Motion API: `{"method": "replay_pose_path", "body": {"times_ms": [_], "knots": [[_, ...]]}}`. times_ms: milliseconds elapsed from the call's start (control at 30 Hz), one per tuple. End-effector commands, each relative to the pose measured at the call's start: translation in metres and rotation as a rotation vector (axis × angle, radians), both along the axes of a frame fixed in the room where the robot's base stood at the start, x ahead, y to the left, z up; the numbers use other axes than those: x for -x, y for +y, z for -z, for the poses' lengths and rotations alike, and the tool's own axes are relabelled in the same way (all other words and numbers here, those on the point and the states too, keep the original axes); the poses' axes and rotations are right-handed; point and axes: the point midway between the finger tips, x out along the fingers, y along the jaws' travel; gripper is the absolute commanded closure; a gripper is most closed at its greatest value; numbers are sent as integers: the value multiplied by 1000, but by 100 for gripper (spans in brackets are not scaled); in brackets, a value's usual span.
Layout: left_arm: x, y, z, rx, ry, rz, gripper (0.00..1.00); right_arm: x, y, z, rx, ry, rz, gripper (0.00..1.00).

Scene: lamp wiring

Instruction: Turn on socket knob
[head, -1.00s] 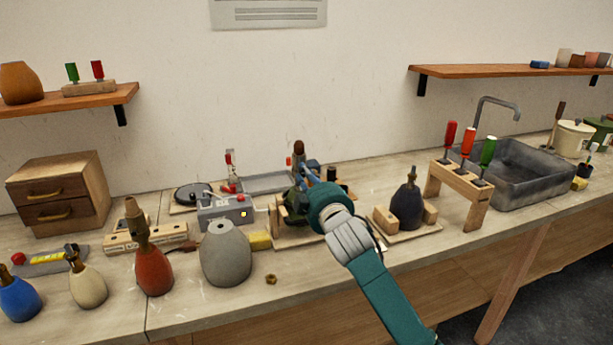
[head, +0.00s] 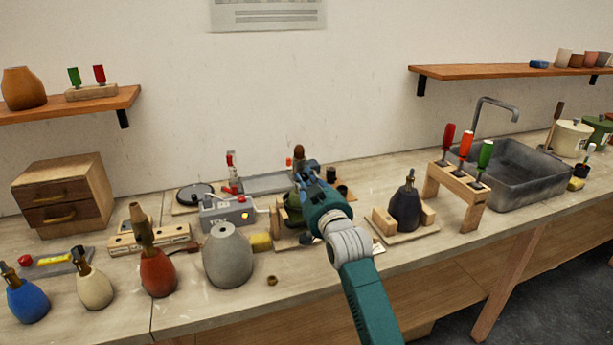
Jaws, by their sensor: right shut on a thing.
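A green lamp base (head: 292,217) stands in a wooden holder, partly hidden behind my right arm. A brown socket or bulb end (head: 299,152) shows upright above it. My right gripper (head: 302,176) is at the socket, its blue fingers closed on a small part there, which appears to be the socket knob. The knob itself is hidden by the fingers. My left gripper is not in view.
A grey tester box (head: 228,212) and a grey lamp base (head: 227,258) stand just left. A dark lamp base (head: 406,210) in a wooden holder and a screwdriver rack (head: 460,178) stand right. A brass nut (head: 272,281) lies near the front edge.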

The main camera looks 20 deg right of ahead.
Motion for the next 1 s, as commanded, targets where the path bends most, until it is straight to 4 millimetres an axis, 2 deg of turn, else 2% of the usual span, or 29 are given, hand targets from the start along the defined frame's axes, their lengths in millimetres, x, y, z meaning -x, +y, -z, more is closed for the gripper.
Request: {"method": "replay_pose_path", "body": {"times_ms": [500,700,1000], "knots": [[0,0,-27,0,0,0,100,0,0,-1,-450,2,0,100],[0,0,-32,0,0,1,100,0,0,0,-561,3,0,100],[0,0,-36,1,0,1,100,0,0,1,-636,3,1,100]]}}
